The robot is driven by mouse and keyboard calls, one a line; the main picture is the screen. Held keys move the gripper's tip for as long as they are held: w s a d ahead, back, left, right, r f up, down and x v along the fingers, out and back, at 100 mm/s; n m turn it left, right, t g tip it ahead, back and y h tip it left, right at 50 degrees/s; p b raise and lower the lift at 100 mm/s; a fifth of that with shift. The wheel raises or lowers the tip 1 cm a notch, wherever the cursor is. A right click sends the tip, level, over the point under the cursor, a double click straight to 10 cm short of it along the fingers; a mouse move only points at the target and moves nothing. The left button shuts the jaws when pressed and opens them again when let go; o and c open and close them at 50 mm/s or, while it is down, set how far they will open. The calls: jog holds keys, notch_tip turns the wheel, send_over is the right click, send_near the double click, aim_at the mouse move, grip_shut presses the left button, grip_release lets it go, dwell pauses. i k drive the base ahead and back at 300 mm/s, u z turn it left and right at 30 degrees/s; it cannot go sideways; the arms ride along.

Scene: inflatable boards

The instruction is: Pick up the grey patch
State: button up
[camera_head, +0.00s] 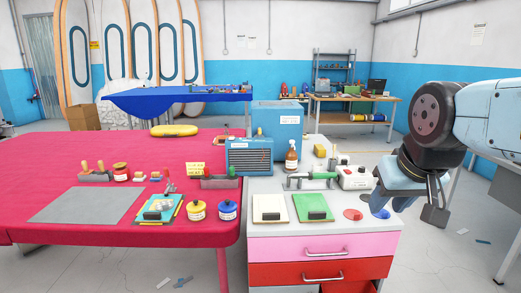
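A flat grey rectangular sheet (88,205) lies on the front left of the red-covered table; I cannot tell whether it is the grey patch or a mat. No small grey patch can be made out clearly. A red round patch (353,214) and a blue patch (380,212) lie at the front right of the drawer cabinet's top. My gripper (436,214) hangs at the right, by the cabinet's right edge in the picture and far from the grey sheet. Its fingers are small and dark, and their opening is not clear.
The drawer cabinet (320,246) stands right of the red table (40,165). Yellow (196,211) and blue (228,210) pots stand near the table's front edge.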

aim_at(164, 206)
jog(key=z, duration=0.05)
jog(key=k, duration=0.5)
jog(key=z, duration=0.9)
jog(key=i, duration=0.6)
jog(key=u, duration=2.25)
